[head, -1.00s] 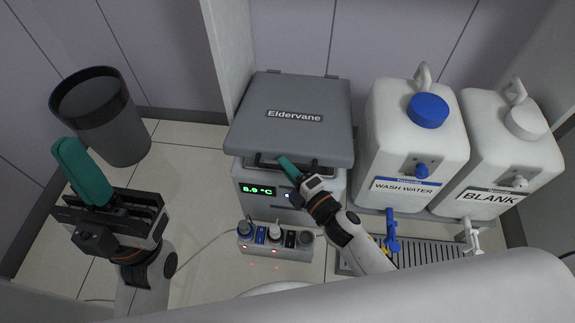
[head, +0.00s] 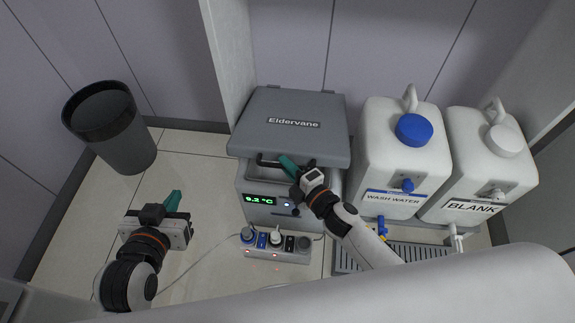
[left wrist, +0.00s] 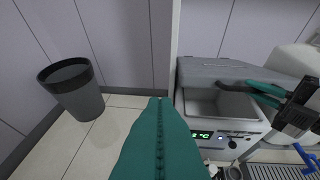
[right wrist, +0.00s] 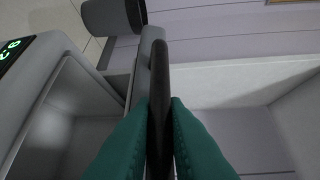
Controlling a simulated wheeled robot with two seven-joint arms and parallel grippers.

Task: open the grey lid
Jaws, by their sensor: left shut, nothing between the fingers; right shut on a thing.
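The grey lid (head: 292,123), marked "Eldervane", tops a grey box-shaped unit (head: 262,215) with a green temperature readout. The lid's front edge is raised, and an open gap shows under it in the left wrist view (left wrist: 215,103) and the right wrist view. My right gripper (head: 287,165) is shut on the lid's dark front handle (right wrist: 158,90), which sits between the green fingertips. My left gripper (head: 174,200) is shut and empty, left of the unit and apart from it. Its closed fingers fill the lower middle of the left wrist view (left wrist: 158,130).
A dark bin (head: 110,125) stands on the floor at the left. White containers labelled WASH WATER (head: 400,165) and BLANK (head: 485,165) stand right of the unit. A power strip (head: 275,248) lies in front. A wall panel (head: 230,60) stands close behind the lid's left side.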

